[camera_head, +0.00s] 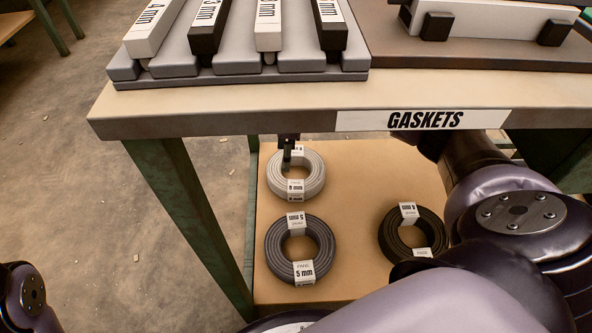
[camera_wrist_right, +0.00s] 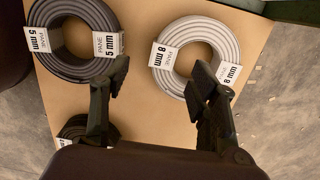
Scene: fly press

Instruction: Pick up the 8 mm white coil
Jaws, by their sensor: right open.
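The white coil (camera_head: 315,178), labelled 8 mm, lies flat on the lower shelf (camera_head: 350,205) below the table. In the right wrist view the white coil (camera_wrist_right: 190,27) shows at top centre with two 8 mm labels. My right gripper (camera_wrist_right: 158,72) is open. Its right finger is over the near part of the coil's ring and partly hides it; its left finger is by the grey coil. In the head view a part of my right gripper (camera_head: 288,152) shows at the white coil's far side. Contact cannot be told. My left gripper is out of view.
A grey 5 mm coil (camera_head: 273,250) lies in front of the white one. A black coil (camera_head: 390,237) lies to the right, partly behind my arm. The tabletop (camera_head: 230,108) with its GASKETS label (camera_head: 422,120) overhangs the shelf; a green leg (camera_head: 190,205) stands at left.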

